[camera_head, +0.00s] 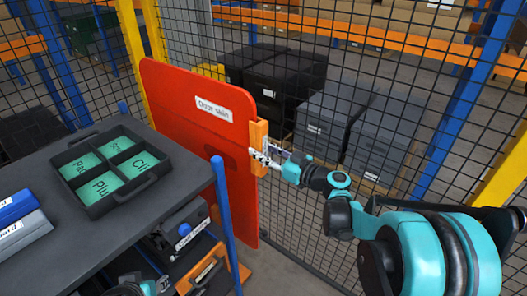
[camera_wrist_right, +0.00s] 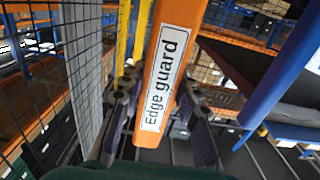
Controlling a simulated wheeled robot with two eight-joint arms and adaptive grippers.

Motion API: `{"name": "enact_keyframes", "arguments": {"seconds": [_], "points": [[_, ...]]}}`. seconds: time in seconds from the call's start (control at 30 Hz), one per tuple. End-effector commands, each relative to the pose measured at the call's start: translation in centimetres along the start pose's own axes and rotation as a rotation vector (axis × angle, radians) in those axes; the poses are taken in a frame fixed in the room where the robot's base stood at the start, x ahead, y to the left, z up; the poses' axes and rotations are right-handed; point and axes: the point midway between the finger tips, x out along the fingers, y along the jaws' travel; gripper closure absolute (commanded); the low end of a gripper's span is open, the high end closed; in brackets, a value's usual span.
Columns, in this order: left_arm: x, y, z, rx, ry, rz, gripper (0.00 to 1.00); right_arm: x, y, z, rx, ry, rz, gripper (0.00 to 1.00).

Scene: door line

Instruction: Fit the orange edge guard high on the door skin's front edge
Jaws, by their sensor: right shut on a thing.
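The red door skin (camera_head: 180,105) stands upright behind the cart, its front edge on the right. The orange edge guard (camera_head: 262,135) is upright along the upper part of that edge; I cannot tell whether it is pushed fully on. My right gripper (camera_head: 262,158) is shut on the guard from the right. In the right wrist view the guard (camera_wrist_right: 148,125), labelled "Edge guard", runs between the two dark fingers (camera_wrist_right: 160,115). Teal and silver parts at the bottom edge of the head view look like my left gripper (camera_head: 158,285); its fingers cannot be made out.
A dark cart (camera_head: 130,225) with a blue post (camera_head: 222,200) stands left of the door skin. It carries a black tray (camera_head: 142,185) with green compartments and blue and grey boxes. A mesh fence (camera_head: 420,130) stands behind, with dark crates (camera_head: 285,85) beyond it.

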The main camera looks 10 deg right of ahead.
Motion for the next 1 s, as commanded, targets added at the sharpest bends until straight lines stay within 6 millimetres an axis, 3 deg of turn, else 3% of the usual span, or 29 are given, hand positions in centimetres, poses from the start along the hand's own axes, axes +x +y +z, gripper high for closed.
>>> {"name": "enact_keyframes", "arguments": {"seconds": [1.0], "points": [[0.1, 0.0, 0.1, 0.000, 0.000, 0.000, 0.60, 1.2, 0.0, -0.1, 0.001, 0.001, 0.000, 1.00]]}}
